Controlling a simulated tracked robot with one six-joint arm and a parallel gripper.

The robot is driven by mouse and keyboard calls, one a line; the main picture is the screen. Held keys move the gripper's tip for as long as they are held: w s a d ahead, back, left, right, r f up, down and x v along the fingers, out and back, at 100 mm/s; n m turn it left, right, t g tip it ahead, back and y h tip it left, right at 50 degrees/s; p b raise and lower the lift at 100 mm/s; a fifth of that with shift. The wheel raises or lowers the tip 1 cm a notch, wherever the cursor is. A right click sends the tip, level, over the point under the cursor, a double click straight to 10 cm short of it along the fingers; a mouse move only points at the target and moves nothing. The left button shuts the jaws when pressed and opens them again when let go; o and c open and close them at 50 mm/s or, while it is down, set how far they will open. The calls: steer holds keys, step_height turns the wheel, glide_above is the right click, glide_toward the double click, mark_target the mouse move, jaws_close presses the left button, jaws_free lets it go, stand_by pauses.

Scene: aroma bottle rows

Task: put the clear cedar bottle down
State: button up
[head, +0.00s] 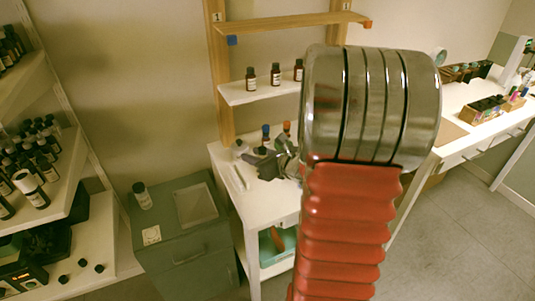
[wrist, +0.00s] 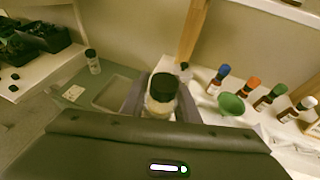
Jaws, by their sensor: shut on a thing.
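My gripper (wrist: 160,104) is shut on a bottle with a dark cap (wrist: 163,88) and a clear, pale body, seen from above between the two fingers in the wrist view. Its label cannot be read, so I cannot tell from the pictures that it is cedar. In the head view my gripper (head: 275,162) is over the white table (head: 222,160), partly behind my arm, and the held bottle cannot be made out there. How far the bottle is above any surface is not clear.
Bottles with blue (wrist: 220,76), orange (wrist: 249,85), green (wrist: 273,95) and white (wrist: 304,105) caps stand on the table beside a green bowl (wrist: 231,104). A grey cabinet (head: 178,245) at left holds a bottle (head: 142,196) and a shallow tray (head: 197,204). A wall shelf (head: 262,94) carries three dark bottles.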

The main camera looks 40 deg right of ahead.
steer(key=w+a+f+n+y, duration=0.1)
steer(key=w+a+y, duration=0.1)
steer(key=a, duration=1.2)
steer(key=w+a+f+n+y, duration=0.1)
steer(key=w+a, duration=0.4)
steer(key=a, duration=0.9)
steer(key=shift+a+n+g+y, duration=0.35)
steer(key=shift+n+y, duration=0.25)
steer(key=shift+n, duration=0.2)
steer(key=shift+w, duration=0.1)
